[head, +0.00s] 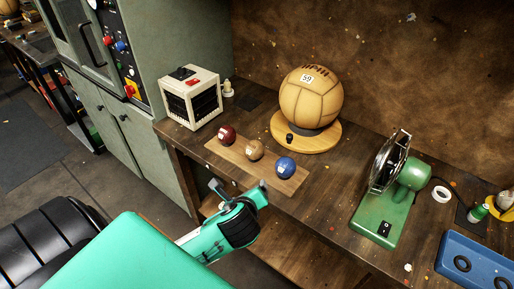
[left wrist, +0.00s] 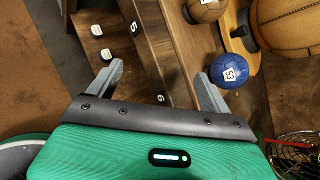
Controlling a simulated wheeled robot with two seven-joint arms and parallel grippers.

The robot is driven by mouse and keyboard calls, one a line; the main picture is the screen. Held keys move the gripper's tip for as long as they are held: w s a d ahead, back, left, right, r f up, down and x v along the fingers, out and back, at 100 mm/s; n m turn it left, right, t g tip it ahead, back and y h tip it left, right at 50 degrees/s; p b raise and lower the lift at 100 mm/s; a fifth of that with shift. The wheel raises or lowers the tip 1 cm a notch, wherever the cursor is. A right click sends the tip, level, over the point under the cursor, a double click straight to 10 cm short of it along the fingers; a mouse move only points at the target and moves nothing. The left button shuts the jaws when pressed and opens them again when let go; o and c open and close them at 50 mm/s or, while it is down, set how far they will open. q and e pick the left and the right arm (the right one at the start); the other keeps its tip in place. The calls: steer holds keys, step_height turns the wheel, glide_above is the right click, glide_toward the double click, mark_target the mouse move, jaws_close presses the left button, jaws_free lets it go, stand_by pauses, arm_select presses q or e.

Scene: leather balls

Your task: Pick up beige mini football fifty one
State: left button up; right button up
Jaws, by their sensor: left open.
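The beige mini football (head: 254,150) sits in the middle of a row of three small balls on a wooden board. Its white tag is too small to read. In the left wrist view a brown-beige ball (left wrist: 205,10), cut off by the top edge, appears to be the same one. My left gripper (head: 239,188) is open and empty, in front of the table edge and short of the balls. In the left wrist view its fingers (left wrist: 159,76) are spread, with the right fingertip close to the blue ball. My right gripper is not in view.
A dark red ball (head: 226,134) and a blue ball (head: 285,167), tagged 53 in the left wrist view (left wrist: 229,70), flank the beige one. A large ball (head: 311,97) on a round stand is behind. A white box (head: 190,98) stands left, a green machine (head: 400,190) right.

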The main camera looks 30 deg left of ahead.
mark_target(254, 151)
arm_select(q)
steer(key=w+r+m, duration=0.1)
steer(key=m, duration=0.1)
steer(key=w+a+r+m+t+y, duration=0.1)
steer(key=r+m, duration=0.1)
steer(key=w+r+m+t, duration=0.1)
steer(key=w+r+m, duration=0.1)
steer(key=shift+a+r, duration=0.15)
steer(key=shift+y, duration=0.3)
steer(key=p+x, duration=0.1)
steer(key=x, duration=1.2)
steer(key=shift+w+a, duration=0.2)
steer(key=shift+w, duration=0.05)
steer(key=c, duration=1.1)
